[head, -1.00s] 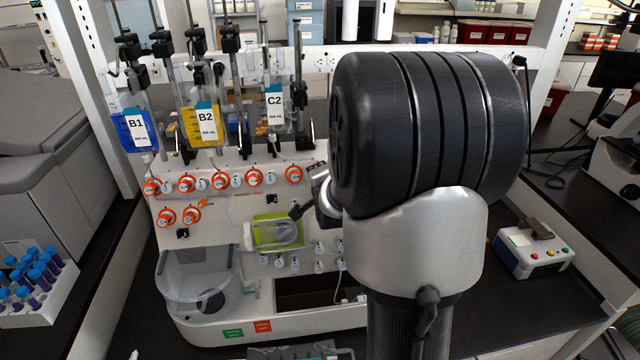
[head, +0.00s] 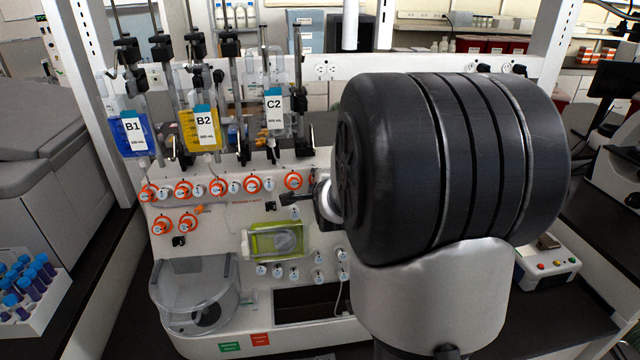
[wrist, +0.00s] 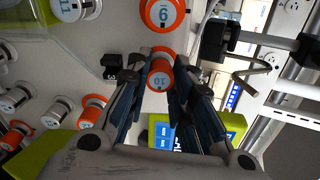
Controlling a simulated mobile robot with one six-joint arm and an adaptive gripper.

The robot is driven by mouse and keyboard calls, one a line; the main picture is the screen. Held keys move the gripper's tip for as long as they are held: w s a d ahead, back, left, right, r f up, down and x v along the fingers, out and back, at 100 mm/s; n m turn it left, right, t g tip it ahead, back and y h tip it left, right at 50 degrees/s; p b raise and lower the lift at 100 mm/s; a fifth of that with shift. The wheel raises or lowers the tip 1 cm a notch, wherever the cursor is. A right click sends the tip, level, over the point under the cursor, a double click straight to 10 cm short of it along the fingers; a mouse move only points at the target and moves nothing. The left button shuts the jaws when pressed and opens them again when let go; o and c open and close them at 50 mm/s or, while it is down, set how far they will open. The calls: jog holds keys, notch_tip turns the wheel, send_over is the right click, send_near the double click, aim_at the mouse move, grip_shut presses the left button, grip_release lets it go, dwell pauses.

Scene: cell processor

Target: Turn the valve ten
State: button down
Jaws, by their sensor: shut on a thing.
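Valve ten (wrist: 160,78), a white knob marked 10 with an orange ring, sits between the fingertips of my gripper (wrist: 159,84) in the wrist view. My gripper is shut on its knob. In the head view my gripper (head: 300,199) shows only as dark fingers at the panel, mostly hidden by my arm. Valve ten cannot be made out clearly there. An orange-ringed valve marked 9 (wrist: 163,14) stands just above valve ten in the wrist view.
More orange and white knobs (head: 218,187) line the white panel (head: 240,222). A black block (wrist: 115,61) is beside the gripper. A green-framed unit (head: 275,240) lies below. Bags B1 (head: 135,130), B2 (head: 203,125) and C2 (head: 274,108) hang above.

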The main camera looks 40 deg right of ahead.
dwell(0.3)
jog(key=c, duration=1.4)
grip_release()
jog(key=v, duration=0.7)
jog(key=shift+s, duration=0.15)
jog(key=shift+a+r, duration=0.1)
